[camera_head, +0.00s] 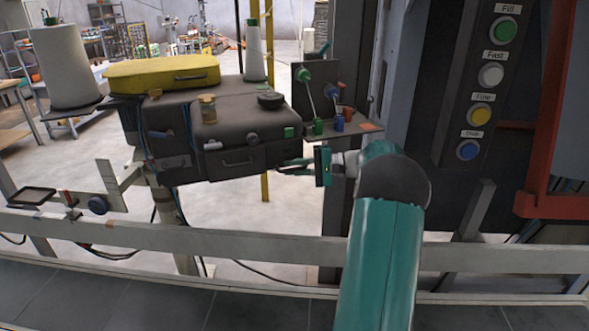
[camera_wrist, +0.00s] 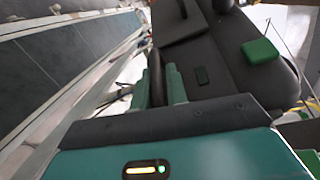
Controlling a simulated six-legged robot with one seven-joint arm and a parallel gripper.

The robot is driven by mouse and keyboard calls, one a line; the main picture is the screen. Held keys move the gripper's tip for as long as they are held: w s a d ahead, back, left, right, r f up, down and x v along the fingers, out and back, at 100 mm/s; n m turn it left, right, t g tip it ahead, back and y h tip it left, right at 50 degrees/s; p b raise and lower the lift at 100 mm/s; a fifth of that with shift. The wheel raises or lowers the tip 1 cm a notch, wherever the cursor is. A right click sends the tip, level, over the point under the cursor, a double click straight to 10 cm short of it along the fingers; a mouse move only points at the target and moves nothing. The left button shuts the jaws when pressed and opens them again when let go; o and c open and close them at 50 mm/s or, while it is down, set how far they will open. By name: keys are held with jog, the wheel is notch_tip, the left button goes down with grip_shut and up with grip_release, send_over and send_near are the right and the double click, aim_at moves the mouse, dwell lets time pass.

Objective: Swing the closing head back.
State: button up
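The closing head (camera_head: 230,130) is a dark grey machine body with a yellow top cover (camera_head: 165,73), left of centre in the head view. It has a front handle (camera_head: 238,162) and a green button near its right end. Its dark casing also fills the upper middle of the wrist view (camera_wrist: 215,60). My gripper (camera_head: 281,168) points left at the lower right end of the head. In the wrist view, my fingers (camera_wrist: 160,75) lie close together beside the casing.
A pale rail (camera_head: 200,240) crosses in front, with a conveyor (camera_head: 120,300) below. A large thread cone (camera_head: 65,68) stands at left. A thread bracket (camera_head: 318,100) is right of the head. A button panel (camera_head: 485,90) and an orange-red frame (camera_head: 548,150) stand at right.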

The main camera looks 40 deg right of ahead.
jog(key=o, duration=0.3)
jog(key=shift+s+d+r, duration=0.1)
jog(key=shift+d, duration=0.35)
jog(key=shift+v, duration=3.45)
jog(key=shift+s+a, duration=0.1)
jog(key=shift+s, duration=0.05)
jog(key=shift+s, duration=0.1)
